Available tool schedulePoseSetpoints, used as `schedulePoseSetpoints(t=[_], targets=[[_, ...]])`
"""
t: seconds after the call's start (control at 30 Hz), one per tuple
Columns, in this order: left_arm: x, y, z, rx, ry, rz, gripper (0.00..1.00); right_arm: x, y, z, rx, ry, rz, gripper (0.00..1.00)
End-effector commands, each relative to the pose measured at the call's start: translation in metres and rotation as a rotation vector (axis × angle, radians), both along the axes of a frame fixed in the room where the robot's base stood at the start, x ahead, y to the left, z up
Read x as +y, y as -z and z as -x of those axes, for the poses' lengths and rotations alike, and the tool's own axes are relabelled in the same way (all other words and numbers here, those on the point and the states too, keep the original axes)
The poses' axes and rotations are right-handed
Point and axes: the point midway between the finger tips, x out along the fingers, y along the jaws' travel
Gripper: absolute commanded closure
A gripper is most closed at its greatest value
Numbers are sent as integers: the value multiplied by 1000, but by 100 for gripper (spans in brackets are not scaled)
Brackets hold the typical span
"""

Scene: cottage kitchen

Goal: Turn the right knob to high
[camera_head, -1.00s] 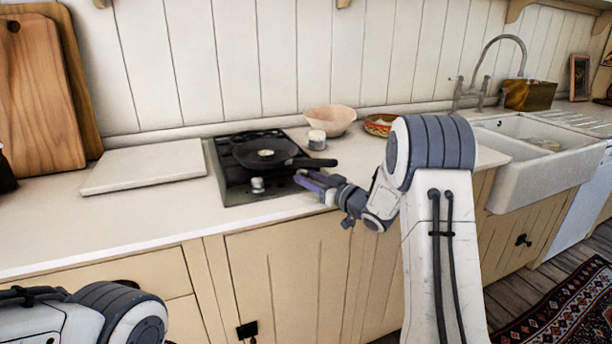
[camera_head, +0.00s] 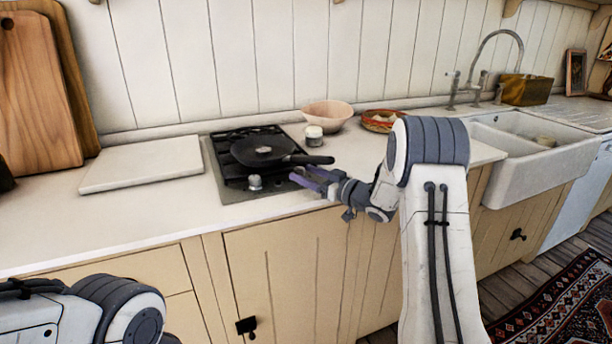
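The black hob (camera_head: 232,187) is set in the white counter. One pale metal knob (camera_head: 255,182) shows at its front edge. A right knob is not clearly visible; my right gripper covers that front right corner of the hob. My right gripper (camera_head: 303,175) reaches in from the right at the hob's front right corner, below the pan handle. Its two purple fingers show apart, with a gap between them, and I see nothing held. My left gripper is out of view; only part of my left arm shows at bottom left.
A dark pan (camera_head: 262,151) sits on the hob, its handle (camera_head: 312,160) pointing right, just above my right gripper. A white board (camera_head: 143,164) lies left.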

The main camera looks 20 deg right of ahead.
Motion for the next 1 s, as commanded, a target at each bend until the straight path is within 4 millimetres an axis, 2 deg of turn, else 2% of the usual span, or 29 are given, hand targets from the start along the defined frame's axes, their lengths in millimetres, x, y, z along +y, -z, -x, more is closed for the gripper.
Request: schedulePoseSetpoints(t=[0.27, 0.7, 0.83, 1.0], targets=[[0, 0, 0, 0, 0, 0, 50, -4, 1, 6, 3, 1, 1, 31], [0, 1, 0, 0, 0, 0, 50, -43, 0, 75, 1, 4, 0, 31], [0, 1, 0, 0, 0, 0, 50, -49, 0, 87, 1, 2, 0, 31], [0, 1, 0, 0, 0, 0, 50, -51, 1, 92, 0, -1, -1, 31]])
